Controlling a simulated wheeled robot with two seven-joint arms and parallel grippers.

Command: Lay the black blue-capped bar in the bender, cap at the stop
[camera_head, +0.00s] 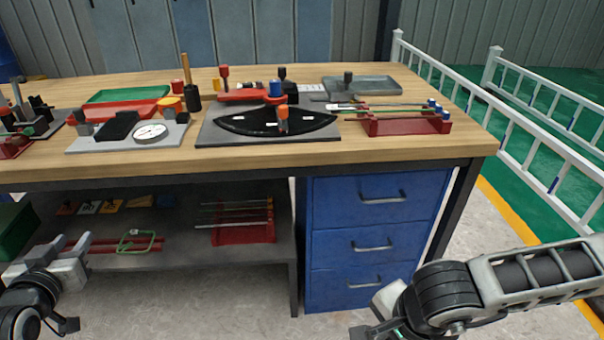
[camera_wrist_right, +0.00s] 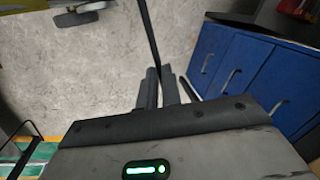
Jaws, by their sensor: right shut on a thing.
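A thin black bar (camera_wrist_right: 151,40) is between the fingers of my right gripper (camera_wrist_right: 160,88) in the right wrist view, running up out of the top edge. No blue cap on it shows. In the head view my right gripper (camera_head: 378,318) is low in front of the blue drawers, partly cut off by the bottom edge. The bender, a dark fan-shaped plate (camera_head: 252,121) on a grey base (camera_head: 215,138) with an orange-topped post, is on the bench. I cannot tell its stop. My left gripper (camera_head: 68,246) is open and empty at the lower left, in front of the lower shelf.
A red rack (camera_head: 385,127) with blue-capped bars stands right of the bender on the wooden bench (camera_head: 240,160). A dial gauge (camera_head: 150,132) and trays are left and behind. Blue drawers (camera_head: 340,222) are below; a white railing (camera_head: 520,120) runs at the right.

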